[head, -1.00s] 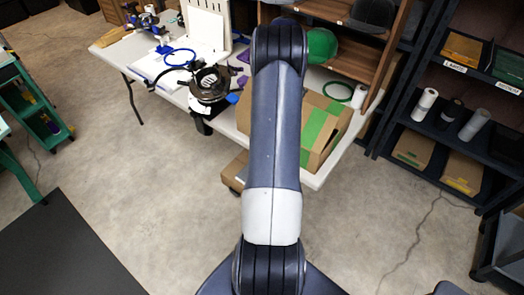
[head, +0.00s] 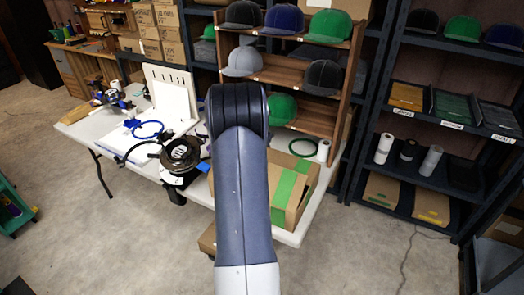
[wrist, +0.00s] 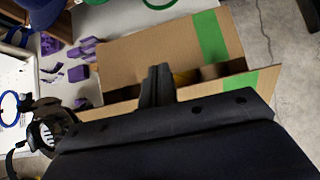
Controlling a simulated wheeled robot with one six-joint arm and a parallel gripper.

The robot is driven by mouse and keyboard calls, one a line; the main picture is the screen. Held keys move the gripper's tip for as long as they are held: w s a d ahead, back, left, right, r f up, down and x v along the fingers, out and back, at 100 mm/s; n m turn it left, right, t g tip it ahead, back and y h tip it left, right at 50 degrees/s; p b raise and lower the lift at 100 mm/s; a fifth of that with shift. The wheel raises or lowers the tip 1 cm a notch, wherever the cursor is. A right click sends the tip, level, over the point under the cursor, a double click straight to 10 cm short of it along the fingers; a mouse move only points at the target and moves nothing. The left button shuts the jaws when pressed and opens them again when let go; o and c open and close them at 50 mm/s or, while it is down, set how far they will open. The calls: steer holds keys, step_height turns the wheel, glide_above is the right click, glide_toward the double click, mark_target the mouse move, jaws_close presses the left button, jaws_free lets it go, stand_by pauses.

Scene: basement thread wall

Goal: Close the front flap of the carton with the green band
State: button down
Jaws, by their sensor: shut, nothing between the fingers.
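The carton with the green band (head: 308,181) stands on the white table, partly hidden by my arm in the head view. In the wrist view, its far flap (wrist: 140,54) lies over the top with a green strip on it. A dark gap (wrist: 215,70) runs along its near side, with something yellow inside. The front flap (wrist: 262,80) stands out on the near side of this gap, also with green on it, and is partly covered by my gripper. My gripper (wrist: 157,76) is shut and empty at the gap; I cannot tell whether it touches the flap. My arm hides it in the head view.
A black round device (head: 181,155) stands left of the carton on the white table (head: 92,140). Purple parts (wrist: 80,48) lie left of the carton. A cap shelf (head: 340,70) stands behind, with a green ring (head: 302,147) before it. Open floor (head: 120,235) lies in front.

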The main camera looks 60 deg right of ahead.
steer(key=s+a+f+n+g+h+b, duration=0.1)
steer(key=s+a+f+n+g+b, duration=0.2)
steer(key=n, duration=0.5)
steer(key=s+a+f+n+g+h+b, duration=0.1)
steer(key=a+f+n+b, duration=0.25)
steer(key=a+n, duration=0.3)
steer(key=w+a+n+t+h+b, duration=0.2)
steer(key=a+n+h+b, duration=0.15)
steer(key=n, duration=0.75)
steer(key=w+a+n+t+h+b, duration=0.2)
steer(key=a+n+t+h+b, duration=0.15)
steer(key=n, duration=0.75)
steer(key=shift+m+g, duration=0.25)
steer(key=shift+g, duration=0.1)
steer(key=d+p, duration=0.1)
steer(key=d, duration=0.2)
steer(key=d+p, duration=0.1)
steer(key=d, duration=0.6)
steer(key=shift+w+p, duration=0.25)
steer(key=shift+p, duration=0.15)
steer(key=shift+w+d+f, duration=0.1)
steer(key=shift+d+f, duration=0.55)
steer(key=shift+f, duration=0.3)
steer(key=shift+d+f, duration=0.6)
steer(key=shift+p, duration=0.4)
